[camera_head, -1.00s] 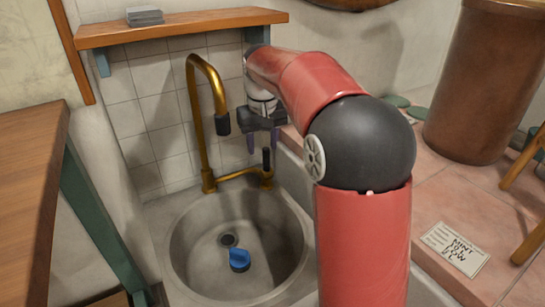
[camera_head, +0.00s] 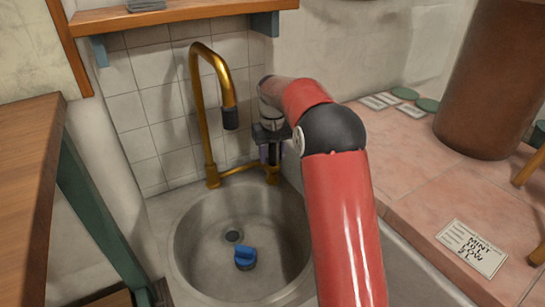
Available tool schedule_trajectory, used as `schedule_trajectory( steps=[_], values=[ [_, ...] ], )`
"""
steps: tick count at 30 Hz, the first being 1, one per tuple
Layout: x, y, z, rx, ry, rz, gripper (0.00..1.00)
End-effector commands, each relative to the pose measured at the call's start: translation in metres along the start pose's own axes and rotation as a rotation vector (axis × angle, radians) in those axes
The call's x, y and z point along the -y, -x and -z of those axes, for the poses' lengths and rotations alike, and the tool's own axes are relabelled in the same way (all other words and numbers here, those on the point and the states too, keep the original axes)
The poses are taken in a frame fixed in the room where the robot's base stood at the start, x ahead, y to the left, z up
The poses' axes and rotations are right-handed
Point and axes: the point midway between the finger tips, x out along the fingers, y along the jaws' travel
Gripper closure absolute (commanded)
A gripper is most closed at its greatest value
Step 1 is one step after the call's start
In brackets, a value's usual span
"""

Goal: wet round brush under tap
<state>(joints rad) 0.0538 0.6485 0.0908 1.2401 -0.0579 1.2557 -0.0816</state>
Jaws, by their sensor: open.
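The round brush (camera_head: 245,257), blue on top, lies in the basin of the metal sink (camera_head: 187,262) beside the drain. The brass tap (camera_head: 204,120) rises behind the sink, and its dark-tipped spout hangs above the basin. I see no water flowing. My gripper (camera_head: 271,158) is open at the right side of the tap, with its fingers pointing down over the tap's handle post (camera_head: 272,176). The handle's top is largely hidden by the gripper, so I cannot tell whether the fingers touch it.
A wooden shelf (camera_head: 185,14) hangs above the tap. A wooden table (camera_head: 25,170) stands at the left. The pink tiled counter (camera_head: 420,185) at the right bears a large brown vessel (camera_head: 495,85) and a written card (camera_head: 471,248).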

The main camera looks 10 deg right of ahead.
Motion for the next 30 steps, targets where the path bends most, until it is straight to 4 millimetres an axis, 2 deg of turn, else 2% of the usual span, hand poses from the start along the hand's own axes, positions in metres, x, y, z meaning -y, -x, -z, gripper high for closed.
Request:
schedule_trajectory(
  steps=[3,11,21,30],
  values=[
    [0.0000,-0.0066,-0.0003,0.001,0.000,0.000,0.56],
    [0.0000,-0.0071,-0.0002,0.000,0.000,0.000,0.57],
    [0.0001,-0.0072,-0.0003,0.001,0.000,0.000,1.00],
    [-0.0008,-0.0114,-0.0021,-0.032,-0.002,0.008,1.00]
  ],
)
